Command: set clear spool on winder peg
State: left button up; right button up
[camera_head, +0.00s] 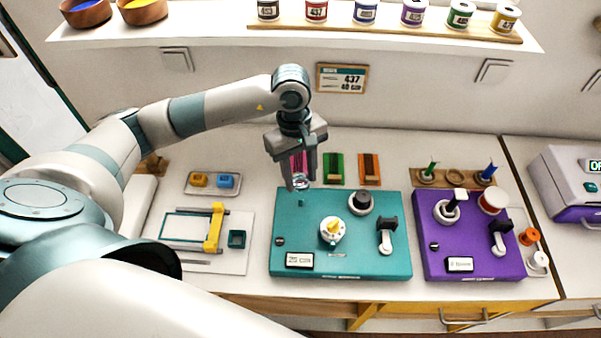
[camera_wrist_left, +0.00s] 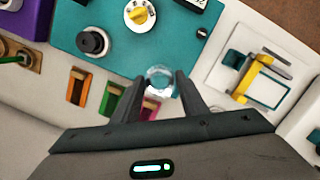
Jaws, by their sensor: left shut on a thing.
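My left gripper (camera_head: 299,184) is shut on the clear spool (camera_head: 301,181) and holds it over the back left corner of the teal board (camera_head: 300,226). In the left wrist view the clear spool (camera_wrist_left: 160,79) shows as a see-through ring between the two fingertips. The purple board (camera_head: 440,262) carries a dark post on a white disc (camera_head: 446,212). My right gripper is not in view.
The teal board has a yellow-and-white dial (camera_head: 332,230), a black knob (camera_head: 361,201) and a crank (camera_head: 386,238). Green (camera_head: 334,172) and orange (camera_head: 370,172) holders stand behind it. A yellow-framed device (camera_head: 214,228) is at left. A shelf of spools (camera_head: 390,32) is above.

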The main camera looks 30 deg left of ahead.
aim_at(301, 200)
pick_arm(q)
jog(key=shift+f, duration=0.65)
jog(key=shift+f+b, duration=0.75)
jog(key=shift+f, duration=1.2)
jog(key=shift+b, duration=0.55)
jog(key=shift+s, duration=0.1)
jog(key=shift+f+b, duration=0.2)
jog(key=shift+b, duration=0.15)
jog(key=shift+f+b, duration=0.5)
jog(key=shift+b, duration=0.2)
